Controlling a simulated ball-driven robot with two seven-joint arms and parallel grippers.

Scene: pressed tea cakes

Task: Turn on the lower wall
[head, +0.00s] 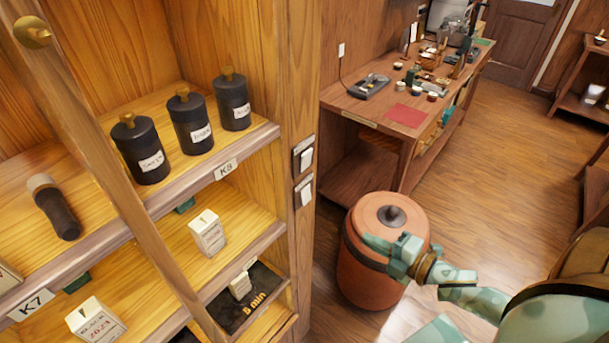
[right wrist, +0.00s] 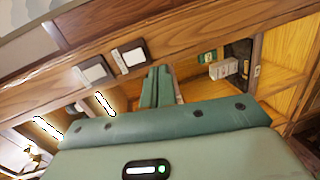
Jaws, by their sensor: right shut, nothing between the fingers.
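Two white rocker switches on dark plates sit on the cabinet's wooden end post, the upper switch (head: 305,156) above the lower switch (head: 304,190). Both switches also show in the right wrist view, tilted, left of the fingers; I cannot tell for sure which is which there. Whether either rocker is pressed is too small to tell. My right gripper (head: 376,243) is shut and empty, in front of the terracotta jar in the head view, right of and below the switches and apart from them. Its closed fingers (right wrist: 157,87) show in the right wrist view. My left gripper is out of view.
The lidded terracotta jar (head: 368,285) stands on the floor beside the post. Cabinet shelves on the left hold dark canisters (head: 190,123) and white boxes (head: 208,233). A wooden workbench (head: 360,108) stands behind. Floor is clear to the right.

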